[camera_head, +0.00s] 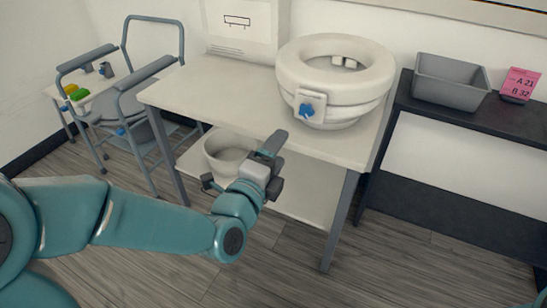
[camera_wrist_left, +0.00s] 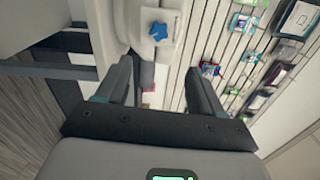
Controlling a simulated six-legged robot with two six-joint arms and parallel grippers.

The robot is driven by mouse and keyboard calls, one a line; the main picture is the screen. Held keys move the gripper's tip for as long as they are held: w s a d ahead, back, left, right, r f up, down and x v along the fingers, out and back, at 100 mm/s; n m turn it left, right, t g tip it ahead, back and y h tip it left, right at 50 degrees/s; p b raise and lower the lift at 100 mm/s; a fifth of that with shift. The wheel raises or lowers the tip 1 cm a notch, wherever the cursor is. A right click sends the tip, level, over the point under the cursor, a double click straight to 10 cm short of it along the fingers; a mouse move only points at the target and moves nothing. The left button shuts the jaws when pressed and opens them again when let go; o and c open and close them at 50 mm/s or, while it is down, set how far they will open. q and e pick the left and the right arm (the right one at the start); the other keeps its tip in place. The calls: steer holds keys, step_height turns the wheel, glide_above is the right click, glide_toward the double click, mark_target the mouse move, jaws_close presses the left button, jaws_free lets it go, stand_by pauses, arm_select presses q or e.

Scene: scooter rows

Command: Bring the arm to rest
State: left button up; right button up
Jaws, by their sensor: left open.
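My left arm comes in from the left and reaches out in front of the white table (camera_head: 200,90). Its gripper (camera_head: 268,160) is by the table's front edge, below and left of the white ring-shaped seat (camera_head: 335,65). In the left wrist view the two dark fingers of the gripper (camera_wrist_left: 162,80) stand apart with nothing between them. The blue star knob (camera_head: 306,110) on the seat's front also shows in the left wrist view (camera_wrist_left: 159,32), beyond the fingers. I cannot tell whether the gripper touches the table. My right gripper is not in view.
A white bucket (camera_head: 226,152) stands on the table's lower shelf, partly behind my gripper. A grey-framed commode chair (camera_head: 125,100) stands at the left. A dark shelf (camera_head: 455,118) at the right holds a grey bin (camera_head: 450,82) and a pink card (camera_head: 519,84). The floor in front is clear.

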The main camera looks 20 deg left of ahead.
arm_select(q)
steer(key=shift+s+f, duration=0.1)
steer(key=shift+s, duration=0.55)
steer(key=shift+a, duration=0.1)
step_height(320, 180, down, 26)
steer(key=s+n+g, duration=0.2)
steer(key=g, duration=0.5)
steer(key=s+d+f+n+g+h, duration=0.2)
steer(key=s+d+f+n+g, duration=0.25)
steer(key=s+f+n, duration=0.4)
steer(key=s+d+f+n+g+h, duration=0.1)
steer(key=s+d+f+n+g, duration=0.2)
steer(key=s+f+n+g, duration=0.45)
step_height(320, 180, up, 25)
steer(key=s+n+t+p, duration=0.1)
steer(key=n+p, duration=0.2)
steer(key=p, duration=2.2)
steer(key=shift+s, duration=0.2)
steer(key=shift+r, duration=0.1)
